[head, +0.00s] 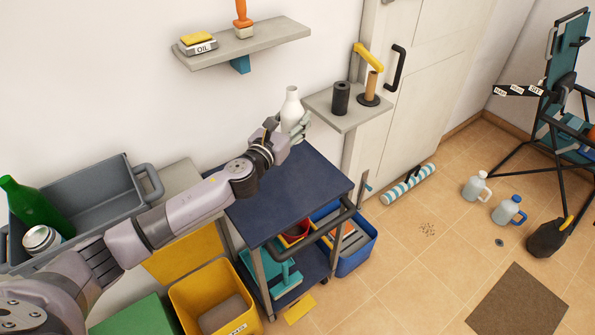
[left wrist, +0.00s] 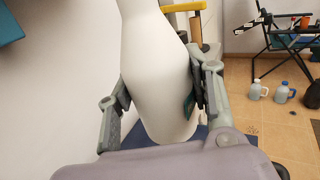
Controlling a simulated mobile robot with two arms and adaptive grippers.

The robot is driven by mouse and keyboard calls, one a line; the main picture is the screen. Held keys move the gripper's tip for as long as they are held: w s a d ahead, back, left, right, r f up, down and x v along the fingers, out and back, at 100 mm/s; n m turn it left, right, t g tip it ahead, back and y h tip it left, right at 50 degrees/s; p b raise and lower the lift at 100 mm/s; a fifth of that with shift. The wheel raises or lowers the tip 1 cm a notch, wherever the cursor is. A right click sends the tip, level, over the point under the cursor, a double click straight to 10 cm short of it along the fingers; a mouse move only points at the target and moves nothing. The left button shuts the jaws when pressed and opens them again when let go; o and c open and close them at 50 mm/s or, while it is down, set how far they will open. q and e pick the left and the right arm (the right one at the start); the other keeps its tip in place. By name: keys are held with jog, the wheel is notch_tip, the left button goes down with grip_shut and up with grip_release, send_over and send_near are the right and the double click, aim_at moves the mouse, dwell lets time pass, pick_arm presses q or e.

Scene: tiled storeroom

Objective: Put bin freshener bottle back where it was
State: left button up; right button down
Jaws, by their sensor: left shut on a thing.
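A white bottle (head: 291,107) with a narrow neck, which I take for the bin freshener bottle, is held upright by my left gripper (head: 285,128). In the left wrist view the bottle (left wrist: 155,70) fills the space between the two fingers of the left gripper (left wrist: 160,98), which are shut on its sides. A dark green patch shows on its right side there. The bottle is at the back edge of the dark blue cart top (head: 285,195), near the wall. I cannot tell whether its base touches the cart. My right gripper is not in view.
The cart top is otherwise bare. A small grey shelf (head: 348,118) with a black cylinder (head: 341,98) is to the right. A wall shelf (head: 245,46) is above. A grey crate (head: 105,205) with a green bottle (head: 32,205) stands left. Jugs (head: 476,187) stand on the floor.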

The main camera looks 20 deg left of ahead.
pick_arm(q)
jog(key=f+b, duration=0.1)
jog(key=f, duration=0.1)
jog(key=s+f, duration=0.1)
jog(key=f, duration=0.2)
jog(key=shift+s+f+b, duration=0.1)
jog(key=shift+s+b, duration=0.1)
jog(key=shift+b, duration=0.2)
jog(key=f+b, duration=0.2)
jog(key=f, duration=0.2)
jog(key=f+b, duration=0.3)
jog(key=f, duration=0.1)
jog(key=f+b, duration=0.2)
jog(key=f, duration=0.2)
jog(key=shift+w+f, duration=0.3)
jog(key=shift+w, duration=0.05)
jog(key=shift+b, duration=0.3)
jog(key=shift+f, duration=0.2)
jog(key=o, duration=1.1)
jog(key=shift+o, duration=0.2)
jog(key=shift+r, duration=0.1)
